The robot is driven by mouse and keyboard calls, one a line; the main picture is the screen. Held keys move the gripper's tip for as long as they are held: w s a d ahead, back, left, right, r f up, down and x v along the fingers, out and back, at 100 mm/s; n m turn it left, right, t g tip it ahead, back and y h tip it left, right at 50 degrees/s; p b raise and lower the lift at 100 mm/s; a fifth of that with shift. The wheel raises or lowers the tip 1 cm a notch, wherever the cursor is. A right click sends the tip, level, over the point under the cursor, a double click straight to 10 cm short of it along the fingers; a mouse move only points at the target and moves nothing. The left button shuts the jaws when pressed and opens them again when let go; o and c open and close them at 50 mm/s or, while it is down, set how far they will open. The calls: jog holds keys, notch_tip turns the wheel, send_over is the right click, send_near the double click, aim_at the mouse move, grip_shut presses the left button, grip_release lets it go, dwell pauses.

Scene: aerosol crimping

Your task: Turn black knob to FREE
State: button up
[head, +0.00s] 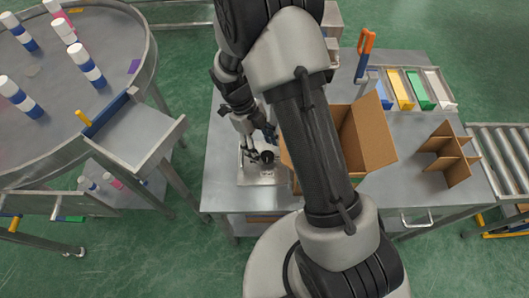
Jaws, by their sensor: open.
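The black knob (267,157) shows small and dark on a light metal plate (258,177) at the front left of the steel table. My gripper (262,140) is open and sits at the knob, just above or around it; I cannot tell whether it touches it. The fingers partly cover the knob. Any FREE marking or pointer on the plate is too small to read.
An open cardboard box (368,135) stands close to the right of my arm. A cardboard divider (450,155), coloured bins (420,90) and an orange-handled tool (365,52) are further right. A round table (45,85) with several cans stands left.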

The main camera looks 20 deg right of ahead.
aim_at(267, 156)
jog(key=shift+x, duration=1.15)
jog(key=shift+c, duration=0.5)
jog(key=c, duration=1)
